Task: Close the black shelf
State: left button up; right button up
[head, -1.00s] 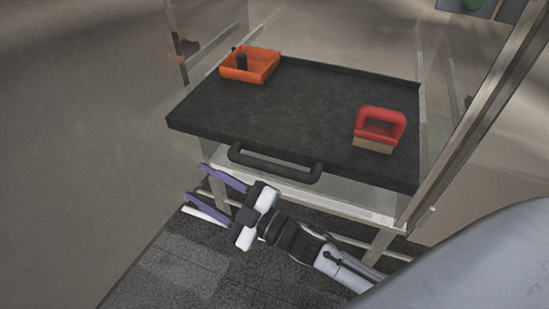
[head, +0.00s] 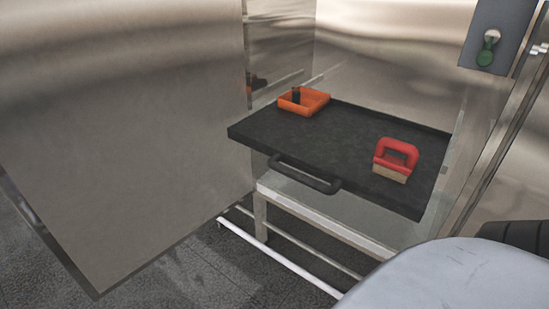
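The black shelf (head: 335,148) is a flat dark tray that juts out from the metal cabinet in the head view. Its black bar handle (head: 304,176) runs along the front edge, and nothing touches it. An orange bin (head: 318,103) with a dark item in it sits at the shelf's back left. A red-handled brush (head: 396,160) stands at its right. Neither of my grippers shows in the head view now, so their state is hidden.
A large metal door (head: 120,120) stands open on the left. A pale metal frame (head: 262,212) is under the shelf. A grey panel with a green button (head: 485,58) is at the upper right. Dark tiled floor (head: 200,270) lies clear in front.

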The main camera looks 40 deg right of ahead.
aim_at(336, 145)
jog(key=z, duration=0.55)
jog(key=i, duration=0.95)
jog(key=z, duration=1.35)
jog(key=i, duration=0.3)
jog(key=z, duration=1.25)
jog(key=k, duration=0.35)
jog(key=u, duration=0.3)
